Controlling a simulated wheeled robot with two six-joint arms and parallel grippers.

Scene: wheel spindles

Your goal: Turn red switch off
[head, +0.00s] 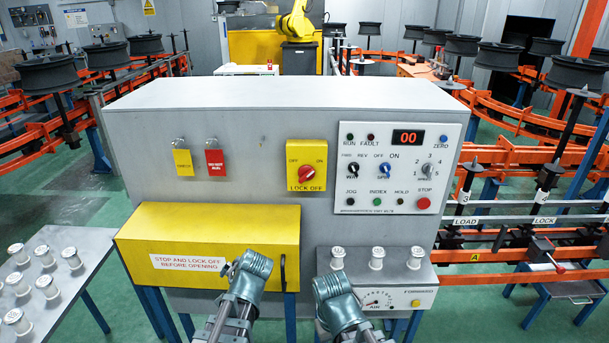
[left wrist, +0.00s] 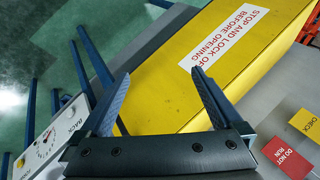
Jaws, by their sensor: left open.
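The red rotary switch (head: 306,174) sits on a yellow plate (head: 306,151) marked OFF, ON and LOCK OFF, on the front of the grey cabinet (head: 240,130). Its handle looks slanted towards ON, but it is small. My left gripper (head: 250,266) is below and left of the switch, in front of the yellow box. In the left wrist view its fingers (left wrist: 162,88) are spread and empty, with the yellow box behind them. My right gripper (head: 333,288) is below the switch, apart from it; its jaw opening cannot be made out.
The yellow box (head: 220,222) juts out below the switch. A shelf (head: 410,274) with white spools stands at right. A control panel (head: 398,166) is beside the switch. Yellow and red tags (head: 214,162) hang at left. A table (head: 82,243) with several spools is far left.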

